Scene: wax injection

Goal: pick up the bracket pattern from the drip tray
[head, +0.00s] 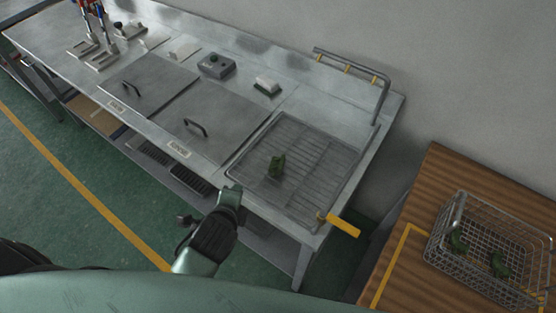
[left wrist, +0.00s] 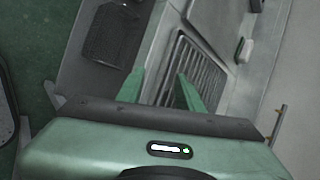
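The bracket pattern (head: 276,165), a small dark green piece, stands on the wire rack of the drip tray (head: 317,150) at the right end of the metal bench. My left gripper (head: 232,190) is in front of the tray's near left edge, apart from the pattern. In the left wrist view, the two green fingers of my left gripper (left wrist: 160,88) are spread with nothing between them. The slatted rack (left wrist: 205,75) shows behind them. I cannot make out the pattern in that view. My right gripper is not in view.
A bent metal rail (head: 385,95) rises at the bench's back right, and a yellow handle (head: 343,228) juts from the front right corner. A wire basket (head: 480,270) with green pieces stands on the wooden table (head: 440,180). Bench lids (head: 215,115) lie left of the tray.

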